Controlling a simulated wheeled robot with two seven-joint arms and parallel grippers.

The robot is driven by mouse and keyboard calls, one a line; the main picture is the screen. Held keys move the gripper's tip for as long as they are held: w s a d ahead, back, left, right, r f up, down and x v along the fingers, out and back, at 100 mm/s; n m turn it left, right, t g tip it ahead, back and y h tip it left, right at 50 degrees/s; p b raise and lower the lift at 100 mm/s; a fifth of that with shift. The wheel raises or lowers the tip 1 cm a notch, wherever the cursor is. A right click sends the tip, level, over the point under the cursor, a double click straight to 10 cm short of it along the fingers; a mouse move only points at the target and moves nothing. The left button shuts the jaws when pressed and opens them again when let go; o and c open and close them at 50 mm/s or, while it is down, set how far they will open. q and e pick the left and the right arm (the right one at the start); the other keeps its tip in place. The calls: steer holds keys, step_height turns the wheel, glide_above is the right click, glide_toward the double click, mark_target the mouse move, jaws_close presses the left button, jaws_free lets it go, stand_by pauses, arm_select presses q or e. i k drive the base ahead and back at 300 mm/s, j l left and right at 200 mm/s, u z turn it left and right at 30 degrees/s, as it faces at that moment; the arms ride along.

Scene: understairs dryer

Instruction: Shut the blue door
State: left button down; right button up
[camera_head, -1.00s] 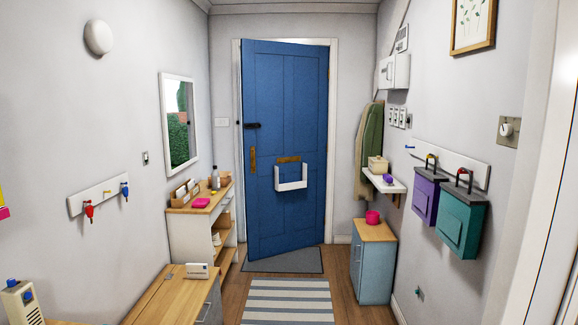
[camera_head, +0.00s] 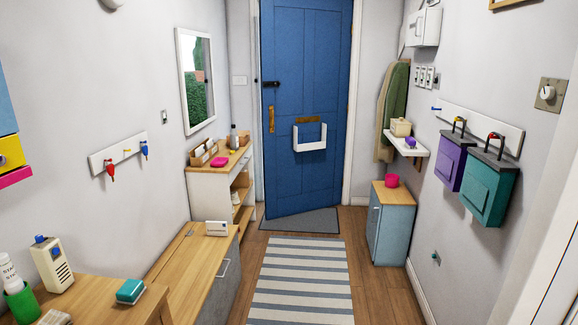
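The blue door (camera_head: 308,75) stands at the far end of the hallway. Its bottom edge slants, with the left, handle side nearer to me, so it appears slightly ajar into the hallway. A dark latch (camera_head: 271,84) and a brass handle plate (camera_head: 271,119) are near its left edge. A brass letter slot (camera_head: 307,120) sits above a white letter basket (camera_head: 310,146) on its middle. The door's top is cut off by the picture. Neither of my grippers is in view.
A striped rug (camera_head: 300,283) and a grey doormat (camera_head: 300,221) lie on the clear floor towards the door. A white shelf unit (camera_head: 205,190) and wooden bench (camera_head: 190,265) line the left. A blue cabinet (camera_head: 391,225) and wall boxes (camera_head: 489,192) are on the right.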

mark_target(305, 46)
steer(key=i, duration=3.5)
steer(key=i+j+z, duration=0.1)
steer(key=i+z, duration=0.15)
steer(key=i, duration=0.35)
steer(key=i+j+z, duration=0.25)
steer(key=i, duration=0.35)
